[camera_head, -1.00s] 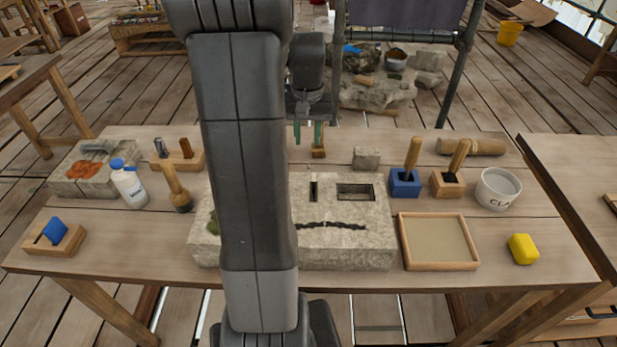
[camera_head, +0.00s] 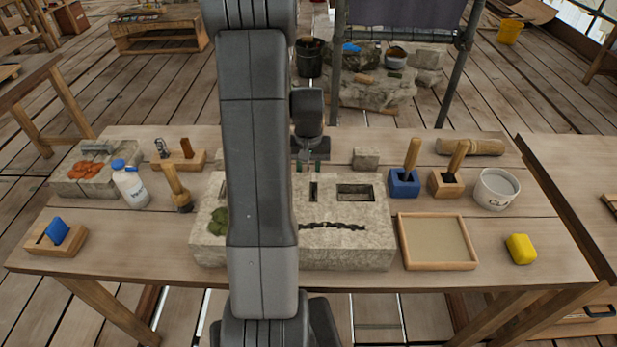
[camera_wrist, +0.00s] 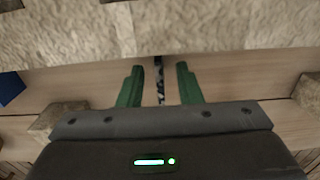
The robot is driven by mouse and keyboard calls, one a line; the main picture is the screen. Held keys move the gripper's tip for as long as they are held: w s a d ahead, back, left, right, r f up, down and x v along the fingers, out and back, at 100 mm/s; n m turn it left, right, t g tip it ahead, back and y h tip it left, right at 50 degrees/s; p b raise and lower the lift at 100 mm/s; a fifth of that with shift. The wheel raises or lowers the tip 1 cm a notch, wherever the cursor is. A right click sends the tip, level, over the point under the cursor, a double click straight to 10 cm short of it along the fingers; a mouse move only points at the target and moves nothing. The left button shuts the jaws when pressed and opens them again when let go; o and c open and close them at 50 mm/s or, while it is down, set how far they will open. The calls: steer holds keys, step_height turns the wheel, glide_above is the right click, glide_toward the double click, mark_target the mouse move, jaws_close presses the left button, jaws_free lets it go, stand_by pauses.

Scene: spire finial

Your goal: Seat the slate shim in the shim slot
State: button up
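The pale stone block (camera_head: 345,250) stands at the front middle of the table. The narrow dark shim slot (camera_head: 314,189) is in its top, left of a wider rectangular pocket (camera_head: 356,192). My gripper (camera_head: 308,168) is at the block's back edge, behind the slot. In the wrist view, its green fingers (camera_wrist: 160,86) are apart. A thin dark speckled strip (camera_wrist: 160,82) shows between them, with gaps on both sides; it may be the slate shim, but I cannot tell its height. No shim is clearly identifiable in the head view.
A small stone (camera_head: 366,158), a blue holder (camera_head: 404,186) and a white tub (camera_head: 497,188) stand to the right. A framed tray (camera_head: 437,242) adjoins the block's right side. A bottle (camera_head: 130,186) and brush (camera_head: 177,188) stand left. My arm hides part of the block.

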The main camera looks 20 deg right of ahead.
jaws_close()
steer(key=shift+r, duration=0.1)
